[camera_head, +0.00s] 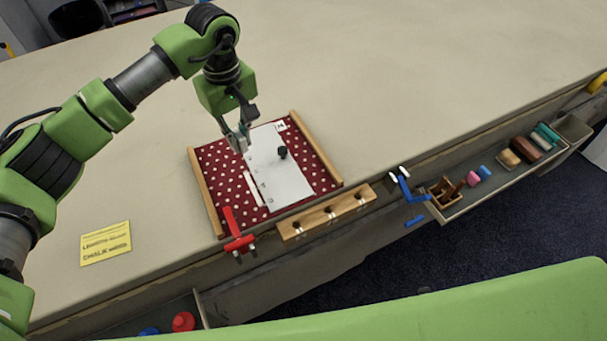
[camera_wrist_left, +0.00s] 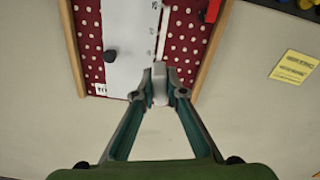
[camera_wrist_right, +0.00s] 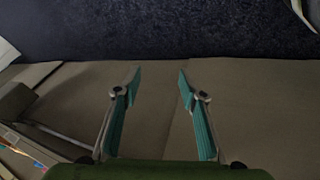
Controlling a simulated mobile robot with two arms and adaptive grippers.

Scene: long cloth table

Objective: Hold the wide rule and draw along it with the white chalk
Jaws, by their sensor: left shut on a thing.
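The wide rule (camera_head: 278,178) is a white plate with a black knob and marks along one edge. It lies on red polka-dot cloth (camera_head: 213,160) between two wooden strips, and also shows in the left wrist view (camera_wrist_left: 128,70). My left gripper (camera_head: 238,143) is shut at the rule's far-left corner. Its fingertips (camera_wrist_left: 160,88) hold a small whitish piece, seemingly the white chalk (camera_wrist_left: 159,76), mostly hidden by the fingers. A white stripe (camera_head: 256,190) runs on the cloth beside the rule's marked edge. My right gripper (camera_wrist_right: 158,90) is open and empty, away from the rule.
A red clamp (camera_head: 235,230) and a blue clamp (camera_head: 408,188) sit at the table's front edge, with a wooden rack (camera_head: 327,212) between them. An open drawer (camera_head: 510,170) at right holds several small items. A yellow note (camera_head: 105,243) lies at left. The far tabletop is clear.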

